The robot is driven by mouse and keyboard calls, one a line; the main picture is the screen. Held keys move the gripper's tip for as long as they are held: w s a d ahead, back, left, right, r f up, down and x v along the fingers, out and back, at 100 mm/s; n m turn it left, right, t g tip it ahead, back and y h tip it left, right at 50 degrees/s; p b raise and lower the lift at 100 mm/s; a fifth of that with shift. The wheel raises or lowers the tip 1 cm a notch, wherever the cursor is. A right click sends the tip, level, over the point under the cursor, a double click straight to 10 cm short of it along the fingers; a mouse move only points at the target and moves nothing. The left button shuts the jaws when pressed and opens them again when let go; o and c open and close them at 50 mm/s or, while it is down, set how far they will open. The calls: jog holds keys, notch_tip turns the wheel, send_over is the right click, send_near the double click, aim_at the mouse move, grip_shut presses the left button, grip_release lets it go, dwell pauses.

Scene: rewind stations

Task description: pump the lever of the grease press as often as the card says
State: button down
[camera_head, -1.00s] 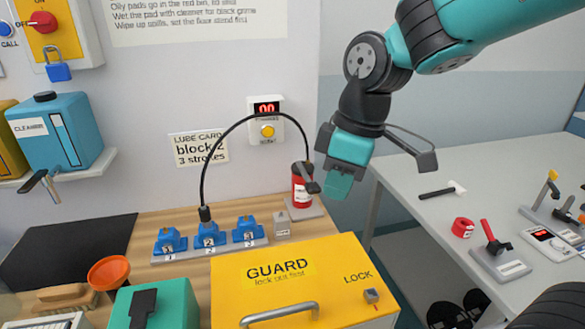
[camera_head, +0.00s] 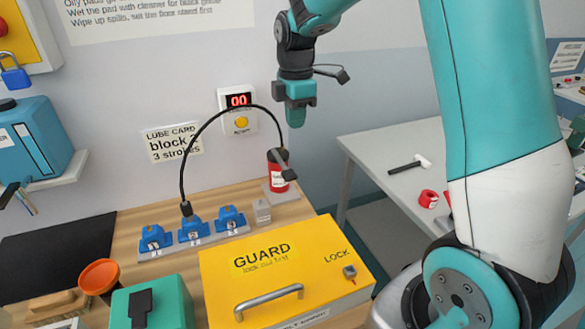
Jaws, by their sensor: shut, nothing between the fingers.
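The grease press (camera_head: 278,176) is a red cylinder on a grey base at the back right of the wooden bench. Its dark lever (camera_head: 285,172) sticks out at the front near its top. A black hose arcs from it to the middle of three blue blocks (camera_head: 194,229). The lube card (camera_head: 173,142) on the wall reads block 2, 3 strokes. The counter (camera_head: 238,100) above shows 00 in red, with a yellow button (camera_head: 241,122) below. My gripper (camera_head: 296,115) is shut and empty, pointing down above the press and apart from the lever.
A yellow guard box (camera_head: 228,275) with a handle and lock stands in front. A green box (camera_head: 175,301) and an orange funnel (camera_head: 99,276) are front left. A small grey block (camera_head: 262,211) sits beside the press. A grey table (camera_head: 385,140) is at right.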

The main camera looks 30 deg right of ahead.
aim_at(295, 176)
notch_tip(295, 176, down, 14)
jog(key=p, duration=0.4)
jog(key=shift+r, duration=0.1)
